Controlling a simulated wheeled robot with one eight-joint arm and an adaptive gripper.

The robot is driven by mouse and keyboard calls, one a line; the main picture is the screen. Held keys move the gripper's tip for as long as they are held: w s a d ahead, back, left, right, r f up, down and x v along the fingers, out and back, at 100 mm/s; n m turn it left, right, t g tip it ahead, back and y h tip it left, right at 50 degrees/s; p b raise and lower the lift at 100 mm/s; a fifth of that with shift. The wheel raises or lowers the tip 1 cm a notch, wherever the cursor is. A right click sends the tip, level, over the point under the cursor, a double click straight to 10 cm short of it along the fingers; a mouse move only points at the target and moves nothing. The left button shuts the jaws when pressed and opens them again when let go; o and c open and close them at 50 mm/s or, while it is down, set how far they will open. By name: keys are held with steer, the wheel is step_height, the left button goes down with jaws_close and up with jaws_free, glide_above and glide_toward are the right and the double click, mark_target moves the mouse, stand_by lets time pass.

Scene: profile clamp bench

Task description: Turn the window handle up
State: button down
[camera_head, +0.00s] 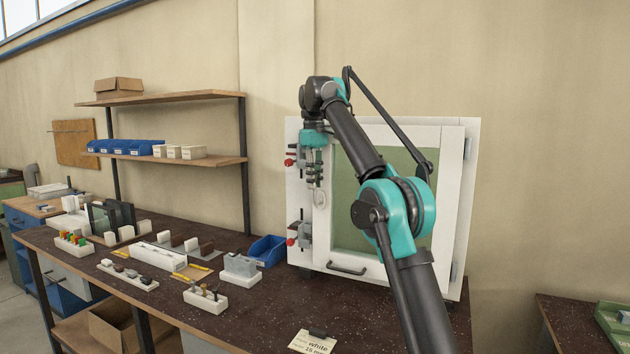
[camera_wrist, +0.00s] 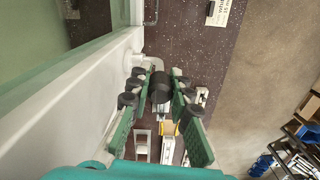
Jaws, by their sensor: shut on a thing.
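The window (camera_head: 446,165) stands upright on the bench, with a white frame and greenish glass. Its pale handle (camera_head: 319,198) is on the left side of the frame, just below my gripper (camera_head: 316,170). In the wrist view my gripper (camera_wrist: 161,76) has its green fingers with dark pads on either side of the pale handle (camera_wrist: 156,62). The fingers are shut on it, beside the white frame. The fingers and a dark rounded part between them hide most of the handle, so its exact angle is hard to tell. My arm covers part of the glass.
Two clamps with red knobs, an upper one (camera_head: 291,161) and a lower one (camera_head: 300,238), sit at the window's left edge. A dark bar (camera_head: 347,268) is on the lower frame. A blue bin (camera_head: 268,250) and a grey-white block (camera_head: 240,268) stand left; a label card (camera_head: 312,342) lies in front.

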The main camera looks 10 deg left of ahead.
steer(key=c, duration=1.4)
jaws_free()
steer(key=shift+o, duration=0.2)
